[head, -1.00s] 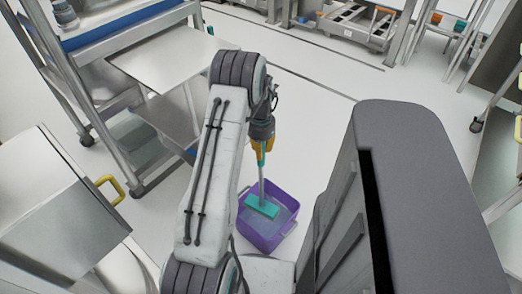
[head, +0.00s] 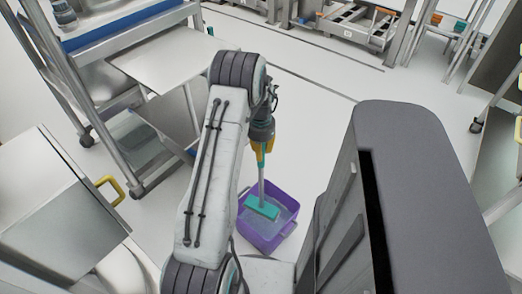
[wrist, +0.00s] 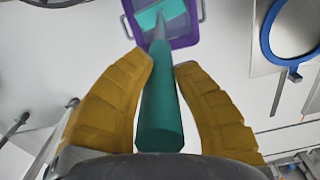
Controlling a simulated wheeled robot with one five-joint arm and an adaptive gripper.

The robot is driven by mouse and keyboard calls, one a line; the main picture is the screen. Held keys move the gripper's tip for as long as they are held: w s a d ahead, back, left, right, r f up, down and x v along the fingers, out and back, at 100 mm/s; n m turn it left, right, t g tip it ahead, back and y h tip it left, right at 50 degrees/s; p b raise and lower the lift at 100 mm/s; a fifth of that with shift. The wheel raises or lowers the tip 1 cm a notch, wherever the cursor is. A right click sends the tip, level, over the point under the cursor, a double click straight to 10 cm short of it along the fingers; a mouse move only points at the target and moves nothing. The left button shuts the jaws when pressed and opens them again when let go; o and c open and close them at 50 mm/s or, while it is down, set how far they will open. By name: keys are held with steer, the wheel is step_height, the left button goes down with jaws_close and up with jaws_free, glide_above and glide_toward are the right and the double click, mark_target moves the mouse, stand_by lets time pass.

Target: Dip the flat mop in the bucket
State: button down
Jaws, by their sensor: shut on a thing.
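The flat mop has a teal grip (wrist: 160,110), a grey pole and a flat teal head (head: 262,207). My gripper (head: 262,147), with yellow fingers, is shut on the mop's teal grip; in the wrist view the fingers (wrist: 163,72) stand on either side of it. The purple bucket (head: 262,240) stands on the floor below my gripper and holds what looks like bluish-grey water. The mop head is within the bucket's outline in the head view. It also shows inside the purple rim (wrist: 126,8) in the wrist view. How deep it sits I cannot tell.
A metal rack with a blue-edged shelf (head: 130,25) stands at the left. A steel cabinet with a yellow handle (head: 110,190) is at the lower left. Clear white floor (head: 310,120) lies beyond the bucket, with metal frames (head: 350,20) at the back.

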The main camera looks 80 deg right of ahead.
steer(key=a+b, duration=0.5)
steer(key=a, duration=1.4)
steer(key=shift+w+a, duration=0.3)
steer(key=shift+a, duration=0.1)
